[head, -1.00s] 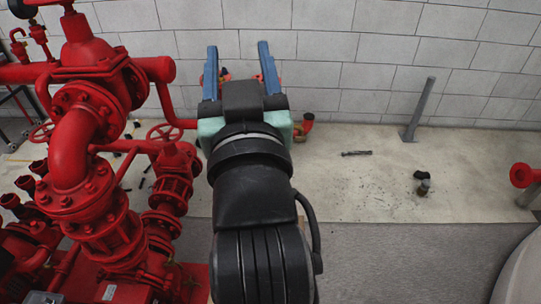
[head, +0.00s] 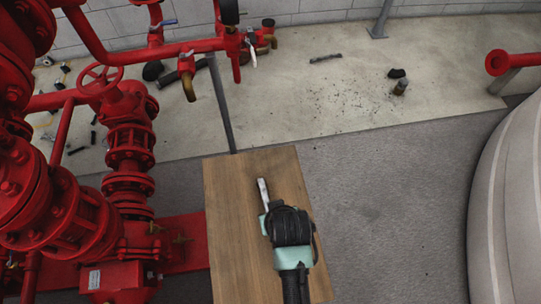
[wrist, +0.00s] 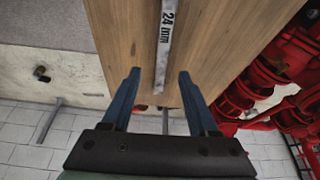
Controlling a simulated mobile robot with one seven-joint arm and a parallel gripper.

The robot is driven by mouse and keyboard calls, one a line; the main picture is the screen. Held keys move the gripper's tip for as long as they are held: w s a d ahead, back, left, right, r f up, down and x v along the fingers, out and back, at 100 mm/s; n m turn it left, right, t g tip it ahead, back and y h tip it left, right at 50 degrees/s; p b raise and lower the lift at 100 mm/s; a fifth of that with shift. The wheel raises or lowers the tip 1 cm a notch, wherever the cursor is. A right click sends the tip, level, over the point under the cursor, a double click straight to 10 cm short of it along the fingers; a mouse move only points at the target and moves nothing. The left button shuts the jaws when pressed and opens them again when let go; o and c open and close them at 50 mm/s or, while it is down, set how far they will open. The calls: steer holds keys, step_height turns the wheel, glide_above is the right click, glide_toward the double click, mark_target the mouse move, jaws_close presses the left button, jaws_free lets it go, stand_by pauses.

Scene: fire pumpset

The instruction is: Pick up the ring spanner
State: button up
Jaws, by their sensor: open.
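The ring spanner (head: 263,192) is a light metal bar lying on a wooden tabletop (head: 225,185). In the wrist view the spanner (wrist: 164,45) shows a "24 mm" marking, and its near end appears between my two blue fingertips. My gripper (wrist: 158,85) is open, with a finger on either side of the spanner's line and nothing held. In the head view my gripper (head: 267,216) is over the tabletop at the spanner's near end. My arm hides the fingers and part of the spanner there. The height gap cannot be told.
Red pump pipework (head: 128,150) stands close on the left of the tabletop. A large pale rounded tank (head: 510,210) is at the right. Grey floor (head: 390,220) is clear between. Small debris and a dark bar (head: 326,58) lie on the pale floor strip behind.

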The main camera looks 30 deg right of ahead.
steer(key=b+x, duration=0.1)
steer(key=x, duration=0.6)
steer(key=shift+w+a+f+b, duration=0.15)
steer(key=shift+w+f+b, duration=0.1)
steer(key=shift+b, duration=0.1)
steer(key=shift+r, duration=0.1)
jaws_close()
stand_by(1.0)
